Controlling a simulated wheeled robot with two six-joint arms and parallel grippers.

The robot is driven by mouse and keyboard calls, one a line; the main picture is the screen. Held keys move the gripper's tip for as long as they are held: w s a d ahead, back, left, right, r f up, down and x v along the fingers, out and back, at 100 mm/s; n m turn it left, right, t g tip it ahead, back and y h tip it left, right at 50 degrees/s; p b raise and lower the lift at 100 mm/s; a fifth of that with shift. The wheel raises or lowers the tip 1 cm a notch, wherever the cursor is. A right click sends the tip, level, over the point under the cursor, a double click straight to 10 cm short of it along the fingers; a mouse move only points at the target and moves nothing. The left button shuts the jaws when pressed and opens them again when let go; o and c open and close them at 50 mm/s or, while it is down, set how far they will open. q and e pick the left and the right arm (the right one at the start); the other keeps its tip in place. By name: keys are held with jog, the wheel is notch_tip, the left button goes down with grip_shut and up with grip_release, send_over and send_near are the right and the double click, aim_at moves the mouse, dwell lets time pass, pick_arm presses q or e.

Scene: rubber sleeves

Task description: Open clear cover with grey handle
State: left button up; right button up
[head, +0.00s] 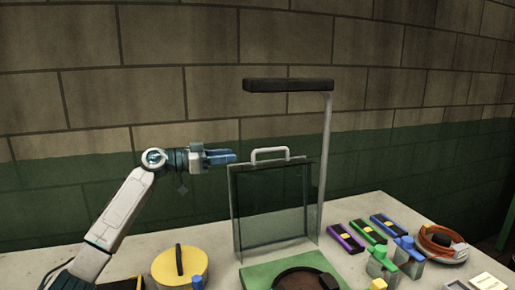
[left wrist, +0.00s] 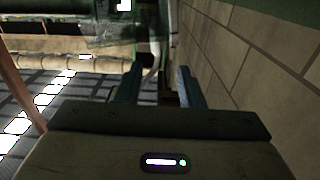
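The clear cover (head: 270,205) stands upright on the table as a see-through panel with a thin frame. Its grey handle (head: 270,151) is a light arch on the top edge. My left gripper (head: 232,157) is to the left of the handle, near the cover's top left corner, with its fingers pointing right and apart from the handle. In the left wrist view, its two fingers (left wrist: 158,75) are spread with a gap between them, and a pale curved piece, likely the handle, shows just beyond them. My right gripper is not in view.
A green base (head: 257,276) with a dark round part lies in front of the cover. A lamp (head: 288,85) on a pole rises behind it. A yellow round object (head: 180,268) sits left. Coloured blocks (head: 368,231) and an orange cable coil (head: 441,240) lie right. A brick wall stands behind.

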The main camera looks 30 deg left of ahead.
aim_at(259, 151)
pick_arm(q)
jog(key=w+d+p, duration=0.1)
jog(key=w+d+r+p, duration=0.1)
jog(key=w+d, duration=0.1)
jog(key=shift+d+p, duration=0.25)
jog(key=shift+p, duration=0.05)
jog(key=p+x, duration=0.2)
jog(key=x, duration=0.3)
jog(key=shift+a+f, duration=0.1)
jog(key=shift+f, duration=0.1)
jog(key=shift+w+d, duration=0.4)
jog(key=shift+f, duration=0.15)
grip_shut()
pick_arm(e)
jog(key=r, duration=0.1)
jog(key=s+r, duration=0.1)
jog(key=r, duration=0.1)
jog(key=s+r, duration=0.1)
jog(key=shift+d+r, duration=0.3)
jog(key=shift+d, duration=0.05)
